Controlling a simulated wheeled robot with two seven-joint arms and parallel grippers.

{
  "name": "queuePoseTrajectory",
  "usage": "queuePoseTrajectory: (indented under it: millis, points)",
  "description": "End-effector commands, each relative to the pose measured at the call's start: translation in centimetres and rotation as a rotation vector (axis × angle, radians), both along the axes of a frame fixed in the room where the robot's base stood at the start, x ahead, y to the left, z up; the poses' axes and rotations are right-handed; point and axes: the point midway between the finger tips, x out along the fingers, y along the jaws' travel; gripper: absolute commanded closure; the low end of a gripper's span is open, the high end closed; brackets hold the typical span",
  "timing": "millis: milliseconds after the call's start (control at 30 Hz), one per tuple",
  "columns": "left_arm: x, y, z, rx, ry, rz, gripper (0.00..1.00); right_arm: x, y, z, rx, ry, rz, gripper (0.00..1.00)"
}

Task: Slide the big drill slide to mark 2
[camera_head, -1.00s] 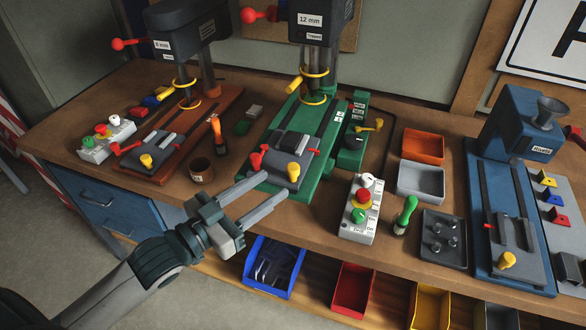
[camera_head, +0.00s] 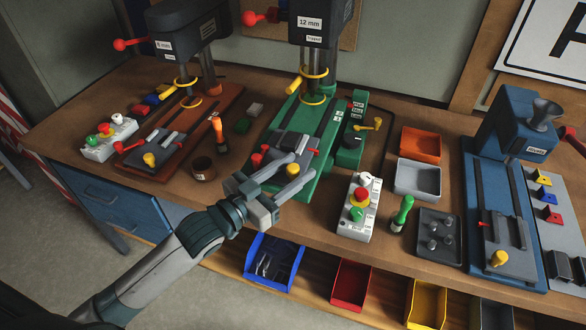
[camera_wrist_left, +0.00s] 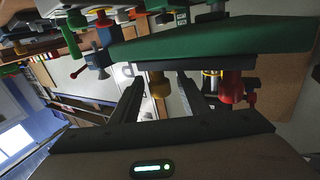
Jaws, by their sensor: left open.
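The big drill (camera_head: 322,40), labelled 12 mm, stands on a green base (camera_head: 312,180). Its dark grey slide (camera_head: 290,143) sits at the near end of the rails and carries a yellow knob (camera_head: 293,169), a red handle (camera_head: 257,160) and a red pointer (camera_head: 314,152). Small white mark labels (camera_head: 338,116) line the base's right side; their numbers are hard to read. My left gripper (camera_head: 286,172) is open with its fingers on either side of the yellow knob. In the left wrist view the knob (camera_wrist_left: 160,84) shows between the fingers; contact is unclear. My right gripper is out of view.
A smaller 6 mm drill (camera_head: 186,35) stands at left, with a brown cup (camera_head: 203,169) and an orange-handled tool (camera_head: 218,135) nearby. A control box (camera_head: 358,208) and green-handled tool (camera_head: 402,213) stand right of the base. Blue and red bins (camera_head: 351,287) sit below the table edge.

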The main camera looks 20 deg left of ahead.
Motion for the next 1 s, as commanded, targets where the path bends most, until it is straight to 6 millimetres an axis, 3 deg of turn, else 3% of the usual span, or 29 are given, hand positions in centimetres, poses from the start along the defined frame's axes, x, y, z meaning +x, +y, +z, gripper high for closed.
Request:
queuePoseTrajectory:
  millis: [33,167,200,467,1000]
  points:
    - [0.0,0.0,0.0,0.0,0.0,0.0,0.66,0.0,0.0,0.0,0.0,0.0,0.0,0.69]
    - [0.0,0.0,0.0,0.0,0.0,0.0,0.97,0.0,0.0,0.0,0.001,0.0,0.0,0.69]
    - [0.0,0.0,0.0,0.0,0.0,0.0,1.0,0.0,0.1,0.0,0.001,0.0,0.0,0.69]
    - [0.8,0.0,0.0,0.0,-0.001,0.0,1.0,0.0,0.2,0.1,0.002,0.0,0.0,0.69]
    - [9.4,-0.3,0.0,0.001,-0.001,0.001,1.0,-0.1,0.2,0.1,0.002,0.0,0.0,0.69]
